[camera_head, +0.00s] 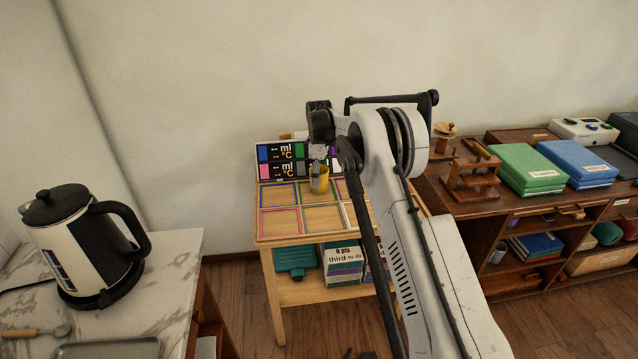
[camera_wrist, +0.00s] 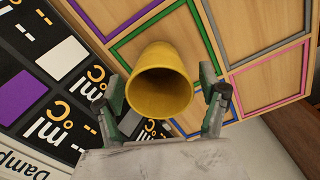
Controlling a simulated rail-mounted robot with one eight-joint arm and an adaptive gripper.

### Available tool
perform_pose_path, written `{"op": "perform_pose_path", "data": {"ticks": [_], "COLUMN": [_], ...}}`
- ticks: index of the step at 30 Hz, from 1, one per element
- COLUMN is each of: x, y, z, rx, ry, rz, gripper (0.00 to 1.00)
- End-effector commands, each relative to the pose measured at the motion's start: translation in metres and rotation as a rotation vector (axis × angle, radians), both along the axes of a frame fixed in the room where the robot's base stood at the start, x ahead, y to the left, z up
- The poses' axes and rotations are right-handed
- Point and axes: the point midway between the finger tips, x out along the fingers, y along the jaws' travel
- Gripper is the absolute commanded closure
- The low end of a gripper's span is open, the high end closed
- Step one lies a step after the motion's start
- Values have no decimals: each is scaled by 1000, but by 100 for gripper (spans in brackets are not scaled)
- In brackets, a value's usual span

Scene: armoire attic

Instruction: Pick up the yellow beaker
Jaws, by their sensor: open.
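The yellow beaker (camera_head: 319,180) stands on the small wooden table (camera_head: 275,240), near the back by the dark display board. In the wrist view the beaker (camera_wrist: 158,82) shows its open mouth toward the camera, and it looks empty. My gripper (camera_wrist: 165,100) is open, with one green-grey finger on each side of the beaker. I see a small gap at the right finger; whether the left finger touches cannot be told. In the head view my arm hides part of the table, and my gripper (camera_head: 319,160) is just above the beaker.
The dark board (camera_head: 285,160) with ml and °C labels stands close behind the beaker. Coloured square frames (camera_head: 280,221) mark the tabletop. A kettle (camera_head: 78,245) stands on the marble counter at left. A wooden cabinet with green (camera_head: 527,168) and blue boxes (camera_head: 577,163) is at right.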

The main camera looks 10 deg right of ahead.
Motion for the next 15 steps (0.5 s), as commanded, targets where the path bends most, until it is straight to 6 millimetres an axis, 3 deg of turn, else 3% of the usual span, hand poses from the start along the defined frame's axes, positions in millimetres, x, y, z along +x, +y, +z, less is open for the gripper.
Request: {"op": "perform_pose_path", "data": {"ticks": [3,10,15], "x": [0,0,0], "y": [0,0,0], "z": [-12,-13,-13], "rx": [0,0,0], "ry": [0,0,0], "rz": [0,0,0], "gripper": [26,28,50]}}
